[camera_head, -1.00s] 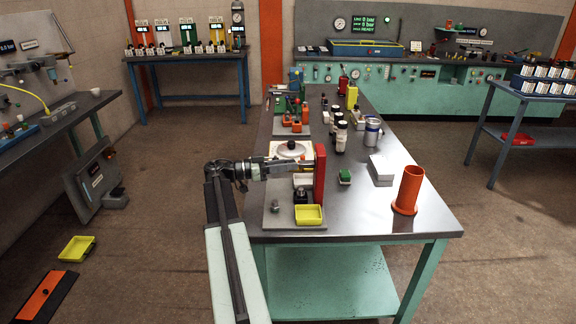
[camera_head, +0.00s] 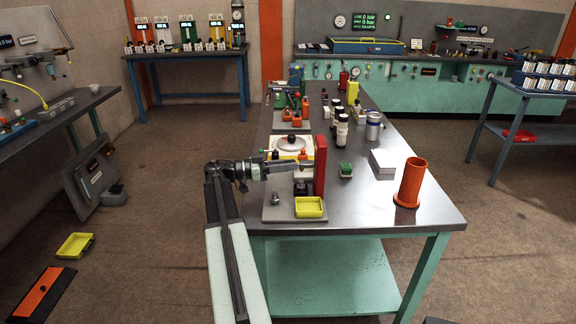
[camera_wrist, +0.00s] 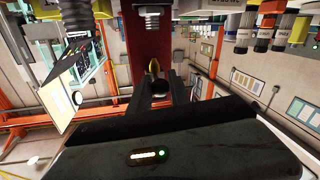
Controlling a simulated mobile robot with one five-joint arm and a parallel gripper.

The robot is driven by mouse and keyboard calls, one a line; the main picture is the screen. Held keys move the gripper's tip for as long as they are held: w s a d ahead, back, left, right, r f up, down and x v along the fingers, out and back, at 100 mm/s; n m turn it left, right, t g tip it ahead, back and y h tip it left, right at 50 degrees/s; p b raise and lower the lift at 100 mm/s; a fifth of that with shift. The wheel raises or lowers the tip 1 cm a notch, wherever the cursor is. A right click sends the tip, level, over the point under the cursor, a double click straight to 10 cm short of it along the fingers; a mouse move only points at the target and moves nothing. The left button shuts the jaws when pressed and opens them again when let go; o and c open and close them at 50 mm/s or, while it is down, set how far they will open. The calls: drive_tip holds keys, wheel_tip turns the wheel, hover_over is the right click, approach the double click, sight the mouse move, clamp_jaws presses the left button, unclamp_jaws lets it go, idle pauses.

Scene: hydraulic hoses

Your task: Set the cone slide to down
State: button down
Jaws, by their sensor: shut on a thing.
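A fixture with an upright red column (camera_head: 320,166) stands on a grey base plate (camera_head: 284,212) at the near left of the metal table. My gripper (camera_head: 307,166) reaches in from the left at the column's left side, above a pale metal part. In the wrist view the gripper (camera_wrist: 158,92) is shut on a small dark piece with a yellowish edge (camera_wrist: 154,68), seemingly the cone slide's handle, in front of the red column (camera_wrist: 148,45). A ribbed metal threaded part (camera_wrist: 151,18) hangs above it. The slide's lower part is hidden by my gripper.
A white round-topped device (camera_head: 291,144) stands just behind.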

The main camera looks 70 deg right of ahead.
drive_tip(key=c, duration=1.2)
unclamp_jaws()
drive_tip(key=v, duration=0.8)
